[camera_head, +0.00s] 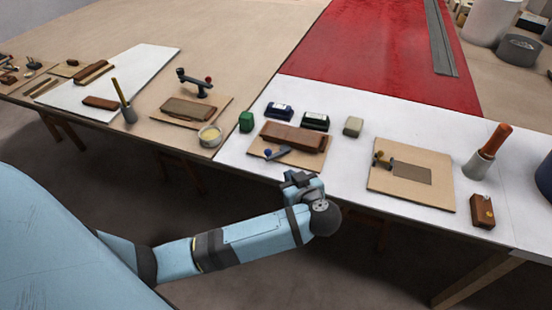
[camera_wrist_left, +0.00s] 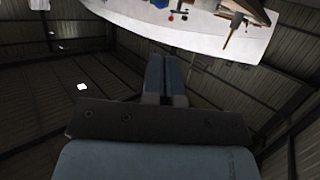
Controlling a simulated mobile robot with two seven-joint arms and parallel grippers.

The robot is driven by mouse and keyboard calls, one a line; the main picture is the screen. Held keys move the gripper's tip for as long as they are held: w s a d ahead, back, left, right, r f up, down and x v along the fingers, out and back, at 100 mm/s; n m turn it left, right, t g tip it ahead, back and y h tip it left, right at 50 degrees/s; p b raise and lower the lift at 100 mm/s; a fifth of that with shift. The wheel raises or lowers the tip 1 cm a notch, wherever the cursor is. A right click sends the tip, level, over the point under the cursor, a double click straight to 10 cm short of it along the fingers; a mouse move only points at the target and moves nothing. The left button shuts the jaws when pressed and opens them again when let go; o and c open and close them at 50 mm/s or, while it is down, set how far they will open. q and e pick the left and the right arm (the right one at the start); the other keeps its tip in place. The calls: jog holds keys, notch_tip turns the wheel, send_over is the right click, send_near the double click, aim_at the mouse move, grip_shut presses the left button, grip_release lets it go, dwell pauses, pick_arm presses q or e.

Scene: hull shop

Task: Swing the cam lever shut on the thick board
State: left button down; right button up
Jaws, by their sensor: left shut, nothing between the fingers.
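The thick brown board (camera_head: 294,136) lies on a light wooden base (camera_head: 262,141) at the front of the white bench section. A cam lever (camera_head: 280,154) with a blue knob sits at the board's front edge, the knob toward the left. I cannot tell how far the cam bears on the board. My left gripper (camera_head: 297,178) is just in front of the bench edge, below and apart from the lever. In the left wrist view its two blue fingers (camera_wrist_left: 163,75) are together with nothing between them. My right gripper is in neither view.
Dark blue boxes (camera_head: 314,121), a green block (camera_head: 246,122) and a beige block (camera_head: 353,126) stand around the board. A cup (camera_head: 209,136) stands near the front edge.

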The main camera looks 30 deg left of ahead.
aim_at(269, 154)
pick_arm(q)
jog(key=x, duration=0.4)
jog(key=b+x, duration=0.1)
jog(key=x, duration=0.4)
jog(key=b+x, duration=0.1)
jog(key=x, duration=0.3)
jog(key=shift+w+a+f, duration=0.2)
jog(key=shift+a+f, duration=0.05)
jog(key=shift+f, duration=0.15)
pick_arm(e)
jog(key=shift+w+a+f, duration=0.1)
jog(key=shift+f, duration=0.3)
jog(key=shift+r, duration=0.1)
